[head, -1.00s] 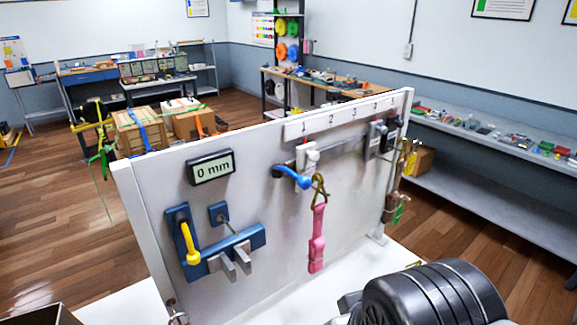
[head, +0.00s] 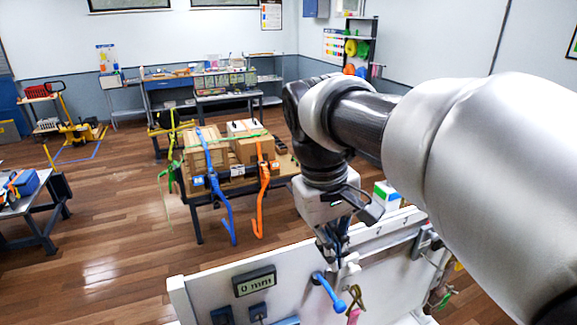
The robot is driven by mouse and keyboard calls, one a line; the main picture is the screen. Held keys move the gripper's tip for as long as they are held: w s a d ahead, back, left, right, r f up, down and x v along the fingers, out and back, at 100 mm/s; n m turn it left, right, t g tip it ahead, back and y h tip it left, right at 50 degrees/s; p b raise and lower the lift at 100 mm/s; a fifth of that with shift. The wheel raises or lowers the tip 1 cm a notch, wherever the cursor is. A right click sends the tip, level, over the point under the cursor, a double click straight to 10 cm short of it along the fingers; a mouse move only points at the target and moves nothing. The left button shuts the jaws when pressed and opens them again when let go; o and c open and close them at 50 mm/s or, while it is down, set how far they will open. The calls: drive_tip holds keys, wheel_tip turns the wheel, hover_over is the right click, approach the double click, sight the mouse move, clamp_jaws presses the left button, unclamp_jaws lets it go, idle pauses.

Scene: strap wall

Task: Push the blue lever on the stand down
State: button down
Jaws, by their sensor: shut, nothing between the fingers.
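The blue lever (head: 329,291) is on the front of the upright white panel of the stand (head: 205,290). Its handle slants down to the right from a dark pivot. My gripper (head: 332,255) is shut and empty, with its fingers pointing down just above the lever's pivot end. I cannot tell whether the fingers touch the lever. A display (head: 255,282) to the left of the lever reads 0 mm. The lower part of the panel is cut off by the frame's bottom edge.
A strap hook (head: 357,298) hangs just right of the lever. More fittings (head: 427,240) sit at the panel's right end, partly behind my arm. Behind the stand, a table carries wooden crates (head: 206,152) with blue and orange straps (head: 263,190). Open floor lies to the left.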

sight(335, 298)
drive_tip(key=shift+w+a+r+p, duration=0.15)
drive_tip(key=shift+w+r+p, duration=0.15)
drive_tip(key=shift+w+r, duration=0.45)
drive_tip(key=shift+s+f, duration=0.1)
drive_tip(key=shift+f, duration=0.05)
drive_tip(key=f, duration=0.4)
drive_tip(key=d+f, duration=0.1)
drive_tip(key=f, duration=0.4)
drive_tip(key=d+f, duration=0.1)
drive_tip(key=f, duration=0.3)
drive_tip(key=shift+d+f+b, duration=0.15)
drive_tip(key=shift+f+b, duration=0.15)
drive_tip(key=shift+b, duration=0.05)
drive_tip(key=shift+f, duration=0.1)
